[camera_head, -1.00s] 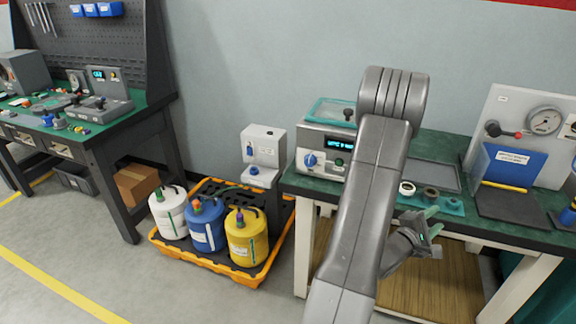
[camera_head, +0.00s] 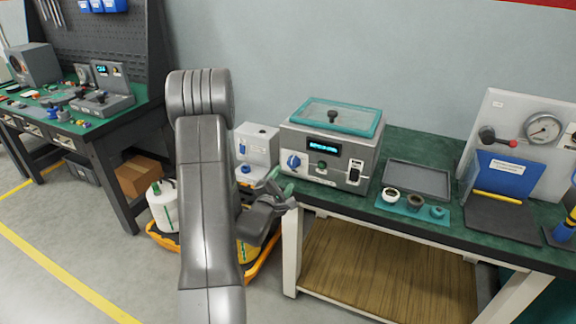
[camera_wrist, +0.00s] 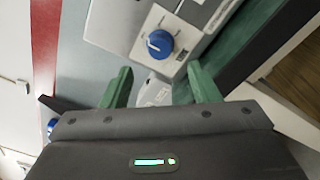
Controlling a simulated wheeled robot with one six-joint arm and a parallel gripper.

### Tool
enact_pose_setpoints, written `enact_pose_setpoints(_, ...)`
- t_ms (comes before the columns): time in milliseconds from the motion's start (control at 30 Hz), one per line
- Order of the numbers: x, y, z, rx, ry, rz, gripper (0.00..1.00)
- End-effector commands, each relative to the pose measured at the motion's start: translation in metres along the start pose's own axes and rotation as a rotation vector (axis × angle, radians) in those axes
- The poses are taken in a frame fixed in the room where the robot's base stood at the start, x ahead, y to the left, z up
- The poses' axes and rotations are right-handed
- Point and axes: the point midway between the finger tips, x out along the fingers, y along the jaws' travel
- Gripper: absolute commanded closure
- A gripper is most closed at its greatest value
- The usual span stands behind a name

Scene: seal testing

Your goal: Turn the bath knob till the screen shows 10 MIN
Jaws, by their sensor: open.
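The bath (camera_head: 349,163) is a grey box with a teal lid on the left end of the right bench. Its blue knob (camera_head: 294,162) is on the front face at the left. Its small screen (camera_head: 325,144) shows cyan characters too small to read. My gripper (camera_head: 281,184) is open and empty, below and slightly left of the knob, apart from it. In the wrist view, a blue knob with a white pointer line (camera_wrist: 160,44) shows beyond the gap between my green fingertips (camera_wrist: 161,86). I take it to be the same knob.
A white dispenser (camera_head: 259,147) stands close left of the bath. A grey tray (camera_head: 418,178) and a teal mat with small rings (camera_head: 430,224) lie to the right. A gauge panel (camera_head: 520,125) is farther right. My arm hides most of the drums in the orange spill tray.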

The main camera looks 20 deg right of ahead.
Motion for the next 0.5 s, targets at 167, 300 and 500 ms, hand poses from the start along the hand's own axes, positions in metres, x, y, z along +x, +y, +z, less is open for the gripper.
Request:
enact_pose_setpoints(167,0.039,0.001,0.002,0.001,-0.003,0.000,0.45)
enact_pose_setpoints(300,0.061,0.001,0.001,0.001,-0.001,-0.001,0.45)
enact_pose_setpoints(500,0.078,0.000,0.000,0.000,0.000,0.000,0.45)
